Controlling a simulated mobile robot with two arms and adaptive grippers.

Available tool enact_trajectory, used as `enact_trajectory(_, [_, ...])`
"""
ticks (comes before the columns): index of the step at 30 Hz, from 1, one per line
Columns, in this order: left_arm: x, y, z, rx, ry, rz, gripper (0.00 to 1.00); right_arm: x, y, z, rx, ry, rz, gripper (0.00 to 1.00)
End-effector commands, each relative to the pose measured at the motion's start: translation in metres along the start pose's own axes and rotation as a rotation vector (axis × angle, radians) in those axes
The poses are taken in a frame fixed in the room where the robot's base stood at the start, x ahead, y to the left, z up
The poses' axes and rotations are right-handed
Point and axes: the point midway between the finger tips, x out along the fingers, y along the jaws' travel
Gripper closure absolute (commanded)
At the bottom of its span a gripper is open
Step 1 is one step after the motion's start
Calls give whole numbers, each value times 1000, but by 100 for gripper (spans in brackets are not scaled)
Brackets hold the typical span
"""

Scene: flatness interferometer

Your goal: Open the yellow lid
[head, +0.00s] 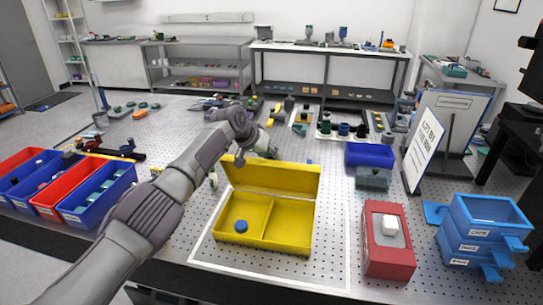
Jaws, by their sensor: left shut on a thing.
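The yellow lid (275,180) stands raised along the back edge of the yellow box (310,235), so the box is open toward me. The box has a divider, and a round blue piece (241,226) lies in its left compartment. My left gripper (240,160) is at the top edge of the lid, toward its left end, and is shut on it. The fingers are small in the picture and partly hidden by the wrist. My right gripper is not in view.
Red and blue bins (97,194) stand at the left. A red block (388,258) with a white piece on top, stacked blue trays (483,235) and a sign (425,148) stand at the right. Small parts crowd the table behind the box.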

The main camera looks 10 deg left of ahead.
Motion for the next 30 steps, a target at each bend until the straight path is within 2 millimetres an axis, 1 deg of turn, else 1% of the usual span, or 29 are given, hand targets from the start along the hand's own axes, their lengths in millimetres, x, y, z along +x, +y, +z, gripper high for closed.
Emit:
enact_trajectory(15, [-1,0,-1,2,4,0,100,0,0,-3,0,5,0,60])
enact_trajectory(16, [-1,0,-1,2,4,0,72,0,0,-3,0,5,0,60])
enact_trajectory(20, [-1,0,-1,1,3,0,50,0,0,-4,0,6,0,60])
enact_trajectory(21, [-1,0,-1,1,3,0,49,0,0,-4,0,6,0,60])
enact_trajectory(30, [-1,0,0,0,1,0,49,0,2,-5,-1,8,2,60])
